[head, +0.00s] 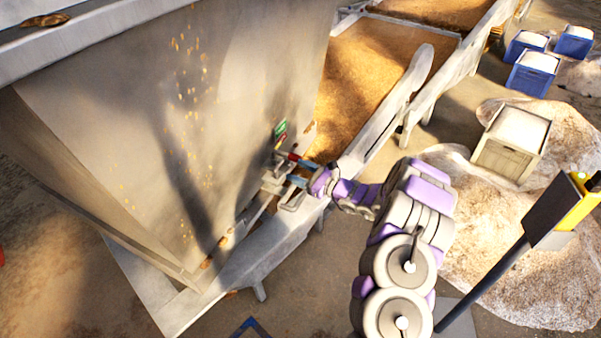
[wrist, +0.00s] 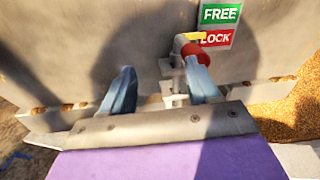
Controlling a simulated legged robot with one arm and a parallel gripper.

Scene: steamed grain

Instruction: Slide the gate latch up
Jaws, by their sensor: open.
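The gate latch (wrist: 194,52) shows in the wrist view as a metal rod with a red grip, low on the grey hopper wall beside a green FREE and red LOCK sign (wrist: 218,25). The red grip is level with the LOCK part. In the head view the red latch grip (head: 291,156) lies just ahead of my gripper (head: 297,173). My gripper (wrist: 160,88) is open with its two blue fingers apart. The right finger overlaps the latch in view; I cannot tell whether it touches. The latch's lower part is partly hidden behind the gripper.
The hopper wall (head: 110,90) fills the left. A trough of grain (head: 365,70) runs off behind. Blue crates (head: 533,73) and a beige crate (head: 511,143) stand at right among grain heaps. A yellow and black post (head: 555,215) stands at the right edge.

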